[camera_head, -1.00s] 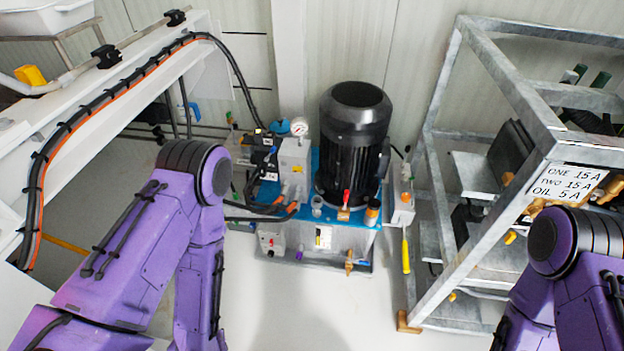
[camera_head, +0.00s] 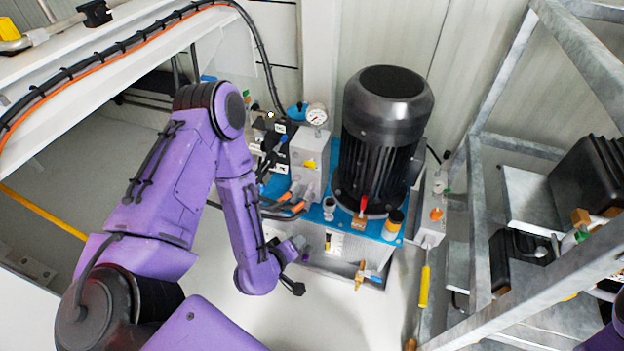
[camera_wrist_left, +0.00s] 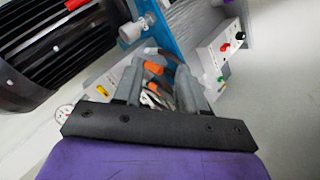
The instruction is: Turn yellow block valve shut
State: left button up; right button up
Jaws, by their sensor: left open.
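A long yellow handle (camera_head: 424,287) hangs straight down below a pale block (camera_head: 433,212) at the right side of the pump unit. It looks like the yellow block valve's lever, but I cannot tell for sure. My left gripper (camera_head: 297,243) is at the front left of the unit, well left of the yellow handle. It is open and seems empty. In the left wrist view its fingers (camera_wrist_left: 158,85) stand apart, with orange-ended hoses (camera_wrist_left: 153,68) showing beyond and between them. The yellow handle is not seen there. My right gripper is out of view.
The black motor (camera_head: 385,140) stands on the blue plate. A red-handled valve (camera_head: 363,207) and a blue-handled brass valve (camera_head: 362,274) are at the unit's front. A pressure gauge (camera_head: 317,115) is behind. A metal frame (camera_head: 478,230) stands close on the right.

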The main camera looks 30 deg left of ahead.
pick_arm(q)
jog(key=w+a+n+t+b, duration=0.2)
jog(key=w+n+t+b, duration=0.1)
jog(key=w, duration=0.3)
jog(key=n+t+y+b, duration=0.3)
jog(key=n+t, duration=0.1)
jog(key=n, duration=0.1)
send_near(308, 167)
jog(key=shift+t, duration=0.3)
jog(key=x, duration=0.8)
jog(key=shift+w+f, duration=0.2)
jog(key=shift+w, duration=0.05)
grip_shut()
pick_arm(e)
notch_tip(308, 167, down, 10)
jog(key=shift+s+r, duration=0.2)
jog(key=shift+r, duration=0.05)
